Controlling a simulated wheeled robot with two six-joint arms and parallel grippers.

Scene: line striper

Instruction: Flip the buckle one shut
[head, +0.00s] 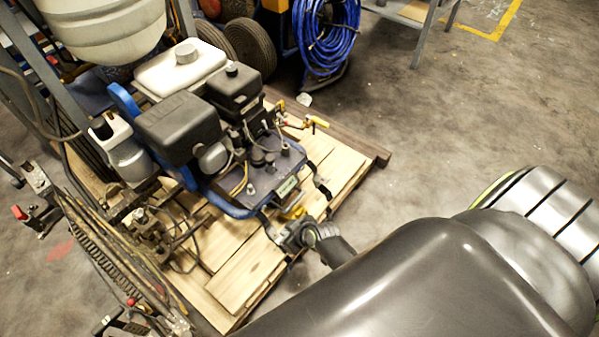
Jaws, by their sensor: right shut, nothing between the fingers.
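The line striper's blue-framed engine unit (262,186) sits on a wooden pallet. Two dark buckle-like clasps show at its front edge: one at the right corner (321,181), standing out from the edge, and one lower down (266,222), partly hidden by my gripper. I cannot tell which is buckle one, nor whether either is fully shut. My right gripper (287,236) is shut and empty, close beside the lower clasp; I cannot tell whether they touch. My right arm comes in from the lower right. My left gripper is out of view.
The wooden pallet (246,277) lies under the machine. Yellow-handled valves (316,122) stick out at its right side. A coiled blue hose (326,38) and a metal-legged bench (425,35) stand behind. The concrete floor at right is clear.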

